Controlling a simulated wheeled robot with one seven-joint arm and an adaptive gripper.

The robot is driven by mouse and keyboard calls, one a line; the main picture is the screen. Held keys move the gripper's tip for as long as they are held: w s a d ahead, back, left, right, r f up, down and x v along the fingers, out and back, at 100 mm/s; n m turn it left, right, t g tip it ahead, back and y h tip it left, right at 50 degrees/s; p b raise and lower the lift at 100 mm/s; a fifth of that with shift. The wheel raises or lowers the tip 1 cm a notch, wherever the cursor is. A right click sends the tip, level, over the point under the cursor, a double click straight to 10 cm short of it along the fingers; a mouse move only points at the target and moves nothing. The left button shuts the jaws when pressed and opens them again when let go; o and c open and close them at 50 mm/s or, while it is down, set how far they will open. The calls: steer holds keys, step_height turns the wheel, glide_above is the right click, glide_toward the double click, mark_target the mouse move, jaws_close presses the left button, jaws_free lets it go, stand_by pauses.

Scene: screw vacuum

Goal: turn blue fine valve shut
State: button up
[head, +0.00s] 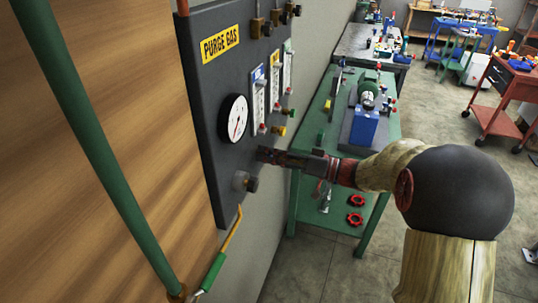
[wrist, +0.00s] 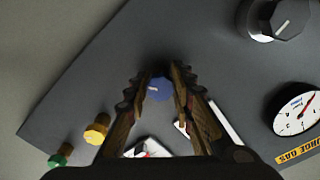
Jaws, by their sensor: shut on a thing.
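The blue fine valve (wrist: 158,88) is a small blue knob with a pale mark on its face, on the dark grey panel (wrist: 90,75). In the wrist view it sits between the two fingers of my gripper (wrist: 157,74), which are shut on its sides. In the head view my gripper (head: 263,155) reaches the panel's lower right part from the right, and the blue knob is hidden behind the fingers.
A yellow knob (wrist: 97,129) and a green knob (wrist: 60,155) sit beside the blue one. A round gauge (head: 234,119) and a large black knob (head: 245,182) are on the same panel. A green workbench (head: 300,200) stands behind my arm.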

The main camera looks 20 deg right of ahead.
jaws_close()
steer(key=shift+m, duration=0.4)
steer(key=m+p, duration=0.1)
steer(key=m, duration=0.3)
steer(key=shift+m+p, duration=0.3)
steer(key=shift+m, duration=0.1)
steer(key=m+p, duration=0.2)
steer(key=m, duration=0.1)
steer(key=shift+r+m, duration=0.15)
steer(key=shift+m, duration=0.25)
steer(key=m+p, duration=0.3)
steer(key=shift+m, duration=0.3)
steer(key=m+p, duration=1)
steer(key=shift+m+p, duration=1.1)
steer(key=shift+m, duration=0.2)
